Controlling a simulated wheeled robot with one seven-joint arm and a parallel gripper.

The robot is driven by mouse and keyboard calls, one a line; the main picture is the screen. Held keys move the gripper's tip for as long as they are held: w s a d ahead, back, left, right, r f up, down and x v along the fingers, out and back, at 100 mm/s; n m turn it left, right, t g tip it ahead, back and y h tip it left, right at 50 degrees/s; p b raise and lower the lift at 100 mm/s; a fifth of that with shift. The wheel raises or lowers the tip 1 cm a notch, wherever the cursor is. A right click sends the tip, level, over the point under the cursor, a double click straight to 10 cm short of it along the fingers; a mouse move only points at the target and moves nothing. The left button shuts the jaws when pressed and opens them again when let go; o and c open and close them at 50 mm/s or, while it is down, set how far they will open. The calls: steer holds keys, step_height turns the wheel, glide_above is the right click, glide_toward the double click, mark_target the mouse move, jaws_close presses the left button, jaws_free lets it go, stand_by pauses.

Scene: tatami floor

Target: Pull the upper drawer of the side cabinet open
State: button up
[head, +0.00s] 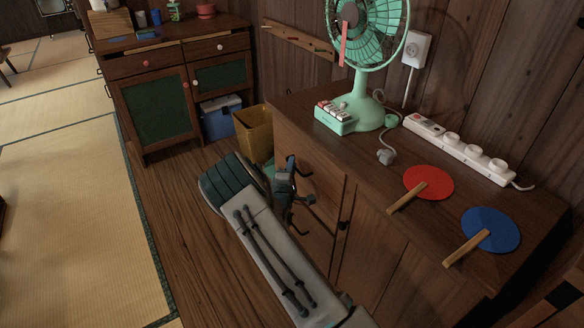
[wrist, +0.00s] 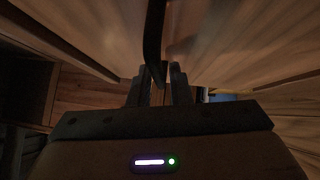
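The side cabinet (head: 345,129) is the brown wooden one at the right, under the green fan. Its drawer front (head: 318,183) faces my arm and looks flush with the cabinet. A dark curved handle (head: 299,231) shows low on that front. My gripper (head: 291,188) is at the upper part of the front, covering most of the upper handle there. In the wrist view, a dark handle bar (wrist: 154,45) comes down from the top and ends between my two fingers (wrist: 160,88). The fingers stand apart with a narrow gap, and I see no clear contact with the bar.
On the cabinet top are a green fan (head: 347,112), a white power strip (head: 459,149), a red paddle fan (head: 430,182) and a blue one (head: 491,229). A yellow bin (head: 252,136) stands beside the cabinet. Another cabinet (head: 155,108) is behind.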

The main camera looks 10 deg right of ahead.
steer(key=shift+w+d, duration=0.15)
steer(key=shift+w, duration=0.15)
jaws_close()
steer(key=s+a, duration=0.4)
steer(key=a, duration=0.5)
steer(key=s+a, duration=0.4)
steer(key=a, duration=0.6)
steer(key=shift+a+b, duration=0.25)
steer(key=shift+b, duration=0.15)
jaws_free()
steer(key=shift+s, duration=0.1)
